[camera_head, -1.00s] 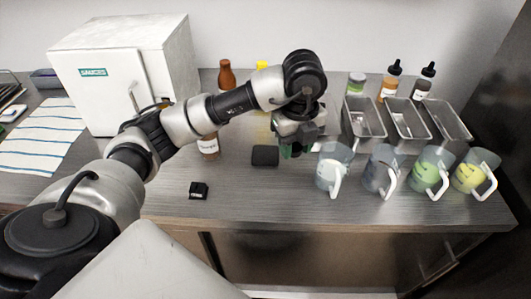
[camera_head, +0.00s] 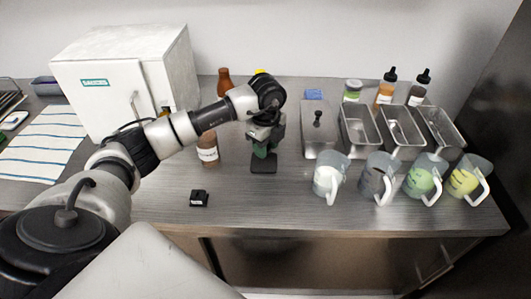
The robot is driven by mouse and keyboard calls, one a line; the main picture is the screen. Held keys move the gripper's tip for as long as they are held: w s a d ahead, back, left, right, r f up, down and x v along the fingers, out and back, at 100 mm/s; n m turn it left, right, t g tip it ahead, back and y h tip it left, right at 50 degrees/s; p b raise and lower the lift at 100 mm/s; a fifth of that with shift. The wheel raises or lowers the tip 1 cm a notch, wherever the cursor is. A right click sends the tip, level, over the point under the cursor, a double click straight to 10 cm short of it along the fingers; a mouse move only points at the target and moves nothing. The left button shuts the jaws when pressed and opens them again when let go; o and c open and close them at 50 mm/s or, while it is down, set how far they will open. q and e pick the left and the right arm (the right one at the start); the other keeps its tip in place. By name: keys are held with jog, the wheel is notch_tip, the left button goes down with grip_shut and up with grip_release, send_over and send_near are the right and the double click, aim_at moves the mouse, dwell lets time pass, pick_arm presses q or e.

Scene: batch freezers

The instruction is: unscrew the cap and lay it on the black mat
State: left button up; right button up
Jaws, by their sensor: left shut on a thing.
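My left gripper (camera_head: 263,151) points down over the black mat (camera_head: 264,169), close above it. It is shut on the cap, which is too small and covered by the fingers to make out. The gripper hides the far part of the mat; the near part is bare. A brown bottle with a white label (camera_head: 208,153) stands upright left of the mat, its top hidden behind my left arm. My right gripper is not in view.
Several clear jugs with handles (camera_head: 328,178) stand right of the mat. Behind them are metal pans (camera_head: 359,143) and a lidded pan with a black knob (camera_head: 318,139). A small black block (camera_head: 199,198) lies front left. A white machine (camera_head: 112,92) stands back left.

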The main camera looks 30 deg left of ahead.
aim_at(266, 162)
pick_arm(q)
notch_tip(266, 162, down, 4)
jog(key=shift+a+r+p, duration=0.1)
jog(key=shift+p, duration=0.45)
jog(key=shift+f, duration=0.2)
jog(key=shift+f, duration=0.2)
jog(key=o, duration=1)
jog(key=shift+o, duration=0.2)
jog(key=shift+r, duration=0.1)
